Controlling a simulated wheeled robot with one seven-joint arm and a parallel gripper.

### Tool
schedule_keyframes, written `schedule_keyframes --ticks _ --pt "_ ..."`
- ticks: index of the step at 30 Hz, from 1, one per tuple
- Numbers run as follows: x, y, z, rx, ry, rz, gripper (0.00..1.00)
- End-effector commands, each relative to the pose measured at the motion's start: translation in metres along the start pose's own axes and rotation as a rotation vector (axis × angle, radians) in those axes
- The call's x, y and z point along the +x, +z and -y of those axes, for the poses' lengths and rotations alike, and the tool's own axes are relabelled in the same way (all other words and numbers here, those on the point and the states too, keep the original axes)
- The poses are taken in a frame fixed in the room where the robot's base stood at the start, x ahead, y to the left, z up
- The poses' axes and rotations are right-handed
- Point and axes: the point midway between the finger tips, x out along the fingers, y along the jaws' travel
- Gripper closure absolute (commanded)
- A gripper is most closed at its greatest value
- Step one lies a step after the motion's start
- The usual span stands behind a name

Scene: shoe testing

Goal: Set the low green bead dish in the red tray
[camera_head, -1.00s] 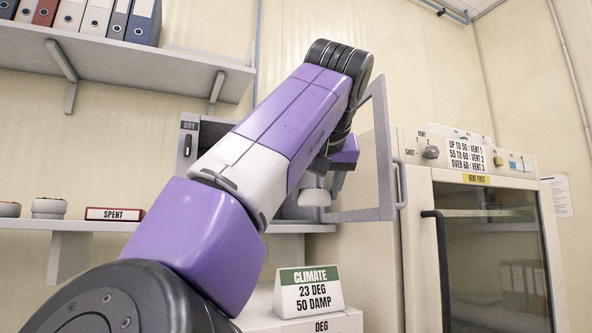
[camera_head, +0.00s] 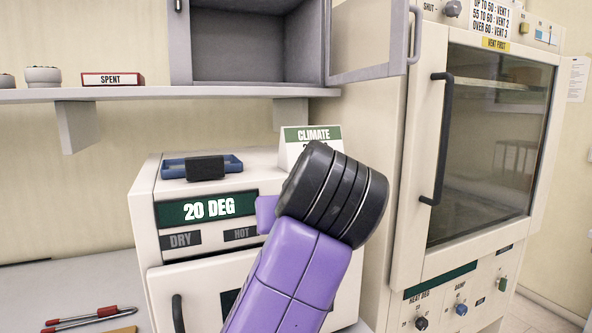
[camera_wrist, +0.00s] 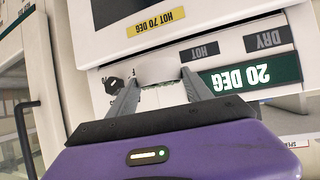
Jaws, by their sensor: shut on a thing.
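My gripper (camera_wrist: 160,88) shows in the wrist view with its two fingers closed on a pale, whitish dish (camera_wrist: 162,96). Only a bit of the dish's side and rim shows between the fingers; its contents and bead colour cannot be told. The gripper is in front of the white machine with the 20 DEG display (camera_wrist: 247,76). In the head view my arm hides the fingers and the dish.
A blue tray (camera_head: 232,164) with a dark block at its front stands on the machine (camera_head: 150,210), beside the CLIMATE sign (camera_head: 310,135). An open, empty grey cabinet (camera_head: 250,55) stands on the shelf (camera_head: 150,95), with pots and a SPENT sign (camera_head: 112,79). A glass-door cabinet (camera_head: 410,200) is right.

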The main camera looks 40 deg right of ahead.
Motion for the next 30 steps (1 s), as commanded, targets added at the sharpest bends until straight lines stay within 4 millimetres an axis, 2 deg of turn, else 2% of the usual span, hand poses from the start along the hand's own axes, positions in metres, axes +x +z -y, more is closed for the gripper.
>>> schedule_keyframes --ticks 1,9,30 --pt "0.004 0.015 0.003 -0.010 -0.003 0.002 0.84" --pt "0.022 0.079 0.020 -0.028 -0.032 0.002 0.84" --pt "0.063 0.222 0.056 -0.064 -0.096 0.002 0.84"
